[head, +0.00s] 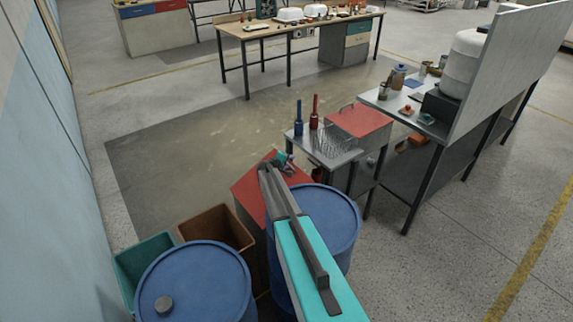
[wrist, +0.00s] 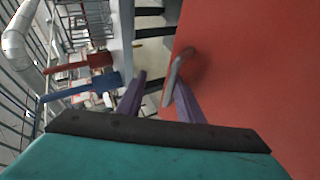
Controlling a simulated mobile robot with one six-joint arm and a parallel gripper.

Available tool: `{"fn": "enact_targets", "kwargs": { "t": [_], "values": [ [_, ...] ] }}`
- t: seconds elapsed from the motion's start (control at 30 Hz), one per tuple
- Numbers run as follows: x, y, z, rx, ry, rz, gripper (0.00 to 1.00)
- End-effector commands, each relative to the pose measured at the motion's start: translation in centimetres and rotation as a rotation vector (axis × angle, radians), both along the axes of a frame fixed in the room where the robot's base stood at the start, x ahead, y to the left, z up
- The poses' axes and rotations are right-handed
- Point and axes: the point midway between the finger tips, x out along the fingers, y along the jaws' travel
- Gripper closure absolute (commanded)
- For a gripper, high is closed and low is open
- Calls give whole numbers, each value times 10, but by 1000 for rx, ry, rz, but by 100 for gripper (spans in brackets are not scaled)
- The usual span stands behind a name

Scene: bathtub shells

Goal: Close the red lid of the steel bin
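A red lid (head: 246,188) lies under the end of my arm in the head view, on a bin whose body is mostly hidden. In the wrist view a broad red lid surface (wrist: 245,75) fills the right side, with a grey bar handle (wrist: 176,70) near its left edge. My gripper (wrist: 160,82) is open, with a gap between its purple fingers. The handle is close to the right finger's tip; I cannot tell whether they touch. In the head view my gripper (head: 283,161) is over the lid's far edge. How far the lid stands open is unclear.
A second red-topped box (head: 362,119) stands beyond, beside a small table (head: 335,157) with a red bottle (head: 314,113), a blue bottle (head: 298,119) and a wire basket. Blue drums (head: 200,285) and open brown (head: 215,225) and green bins (head: 140,260) crowd the near side.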

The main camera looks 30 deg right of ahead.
Motion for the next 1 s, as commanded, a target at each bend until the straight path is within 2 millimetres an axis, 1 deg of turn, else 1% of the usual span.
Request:
{"fn": "enact_targets", "kwargs": {
  "t": [0.03,0.77,1.0],
  "values": [
    [-1,-3,2,-4,0,-4,72],
    [-1,3,-2,2,2,3,72],
    [-5,10,1,2,2,3,72]
  ]
}}
